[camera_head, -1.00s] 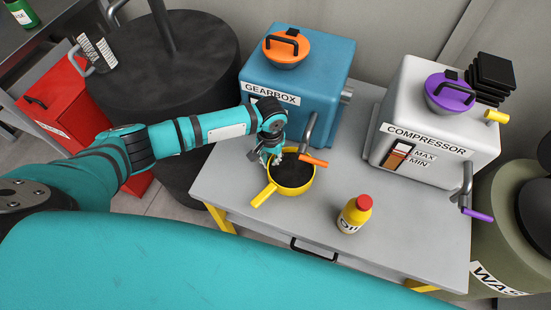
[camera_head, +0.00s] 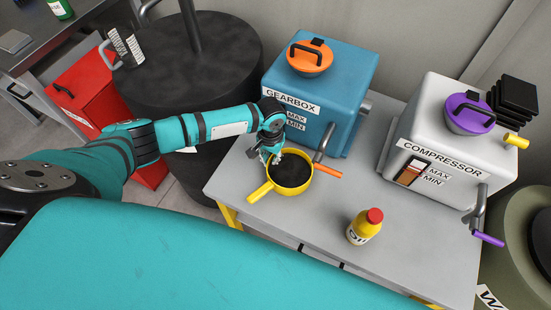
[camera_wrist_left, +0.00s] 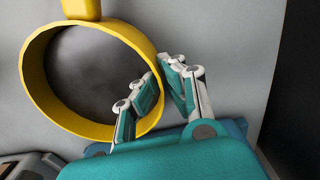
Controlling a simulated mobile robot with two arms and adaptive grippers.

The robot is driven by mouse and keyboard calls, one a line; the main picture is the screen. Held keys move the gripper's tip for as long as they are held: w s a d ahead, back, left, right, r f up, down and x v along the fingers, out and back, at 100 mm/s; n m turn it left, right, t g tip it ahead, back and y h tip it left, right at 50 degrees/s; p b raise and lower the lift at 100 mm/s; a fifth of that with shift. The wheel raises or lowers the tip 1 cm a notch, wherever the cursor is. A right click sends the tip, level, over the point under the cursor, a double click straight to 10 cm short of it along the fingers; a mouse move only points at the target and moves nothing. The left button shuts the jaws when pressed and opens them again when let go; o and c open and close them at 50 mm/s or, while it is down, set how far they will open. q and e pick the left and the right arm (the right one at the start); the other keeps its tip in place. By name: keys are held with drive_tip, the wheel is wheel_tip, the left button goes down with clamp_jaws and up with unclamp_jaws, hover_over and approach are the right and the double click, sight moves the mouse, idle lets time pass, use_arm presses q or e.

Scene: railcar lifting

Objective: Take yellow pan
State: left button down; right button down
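The yellow pan (camera_head: 267,189) is at the left front of the grey table, before the blue gearbox (camera_head: 340,85); its inside looks dark and its handle points to the lower left. My left gripper (camera_head: 275,155) is at the pan's far left rim. In the left wrist view, the gripper (camera_wrist_left: 160,72) has one finger inside the yellow pan (camera_wrist_left: 32,75) and one outside, closed on the rim between them. Whether the pan's base touches the table cannot be told. My right gripper is not in view.
An orange-handled tap (camera_head: 327,169) is close to the pan's right. A yellow oil bottle with a red cap (camera_head: 364,228) stands on the table (camera_head: 420,240). The white compressor (camera_head: 450,140) is on the right. A dark drum (camera_head: 190,75) and red box (camera_head: 88,95) are left of the table.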

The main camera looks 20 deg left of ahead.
use_arm(q)
drive_tip(key=shift+a+p, duration=0.4)
drive_tip(key=shift+a, duration=1.95)
drive_tip(key=shift+w+a, duration=0.1)
drive_tip(key=shift+a, duration=1.5)
drive_tip(key=c, duration=1.4)
unclamp_jaws()
drive_tip(key=shift+r, duration=0.2)
wheel_tip(320, 180, up, 12)
drive_tip(key=shift+f, duration=0.2)
